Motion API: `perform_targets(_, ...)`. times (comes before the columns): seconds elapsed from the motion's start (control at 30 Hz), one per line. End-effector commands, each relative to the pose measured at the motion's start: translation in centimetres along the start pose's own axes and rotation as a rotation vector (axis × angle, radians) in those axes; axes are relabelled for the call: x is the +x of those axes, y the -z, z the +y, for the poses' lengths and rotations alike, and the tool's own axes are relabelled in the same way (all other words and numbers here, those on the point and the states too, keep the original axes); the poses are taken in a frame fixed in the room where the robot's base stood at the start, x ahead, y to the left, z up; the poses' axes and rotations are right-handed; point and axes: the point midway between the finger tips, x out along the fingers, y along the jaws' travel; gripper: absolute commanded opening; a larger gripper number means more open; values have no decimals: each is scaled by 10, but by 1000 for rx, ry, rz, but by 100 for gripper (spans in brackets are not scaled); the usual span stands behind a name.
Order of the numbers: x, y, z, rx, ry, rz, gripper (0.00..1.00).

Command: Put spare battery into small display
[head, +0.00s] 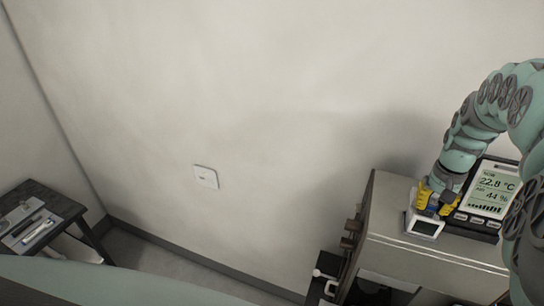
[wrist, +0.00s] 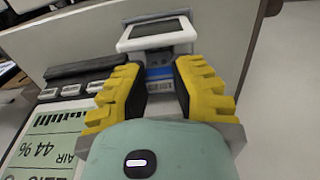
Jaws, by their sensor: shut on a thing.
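The small display (head: 425,228) is a white-framed unit with a dark grey screen. It stands at the front left of the cabinet top, and in the wrist view it shows just beyond the fingertips (wrist: 157,33). My gripper (head: 436,200) has yellow pads and is shut on a blue-and-grey block, the spare battery (wrist: 159,77), seen between the pads (wrist: 160,82). The battery's far end meets or lies close to the display's near side; I cannot tell how far in it is. The pads hide the battery's sides.
A larger weather display (head: 492,190) reading 22.8 °C and 44 % stands right of my gripper, with buttons along its base. The cabinet (head: 390,215) has a bare front strip. A dark side table (head: 45,205) with a tray is far left. A white wall plate (head: 205,177) is on the wall.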

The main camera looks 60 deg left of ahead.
Motion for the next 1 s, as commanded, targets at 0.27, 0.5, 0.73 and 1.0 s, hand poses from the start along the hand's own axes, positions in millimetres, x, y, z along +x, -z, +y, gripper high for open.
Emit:
perform_targets(0.27,5,0,0,1,0,0,0)
perform_targets(0.5,10,0,0,1,0,-1,0)
perform_targets(0.73,16,0,1,1,-1,-1,0)
perform_targets(1.0,22,0,1,1,-1,-1,0)
